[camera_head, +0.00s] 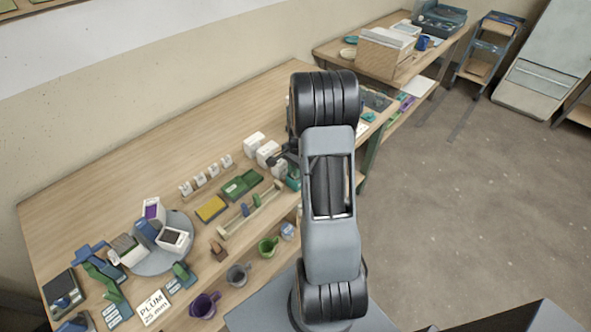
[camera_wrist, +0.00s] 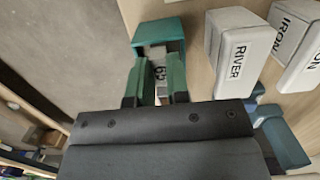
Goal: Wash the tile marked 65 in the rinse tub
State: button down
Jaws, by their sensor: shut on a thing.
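In the wrist view my gripper (camera_wrist: 156,80) is shut on a pale grey tile marked 65 (camera_wrist: 159,70), held between its green fingers. The tile's far end meets or overlaps a teal block-like thing (camera_wrist: 158,32) just beyond the fingertips; I cannot tell whether they touch. In the head view my gripper (camera_head: 284,156) is mostly hidden behind my arm, beside white tubs (camera_head: 267,152) on the table. A bit of teal (camera_head: 293,181) shows there too. I cannot make out for certain which thing is the rinse tub.
In the wrist view a white tub marked RIVER (camera_wrist: 233,50) stands close right of my gripper, with tubs marked IRON (camera_wrist: 290,25) beyond. A blue-grey thing (camera_wrist: 282,137) lies lower right. In the head view a yellow sponge-like block (camera_head: 210,208) and round turntable (camera_head: 160,262) are left.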

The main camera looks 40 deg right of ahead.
jog(key=shift+f+b, duration=0.3)
jog(key=shift+r, duration=0.1)
jog(key=shift+r+p, duration=2.2)
jog(key=shift+r, duration=0.75)
jog(key=shift+r+p, duration=1.05)
jog(key=shift+r, duration=0.45)
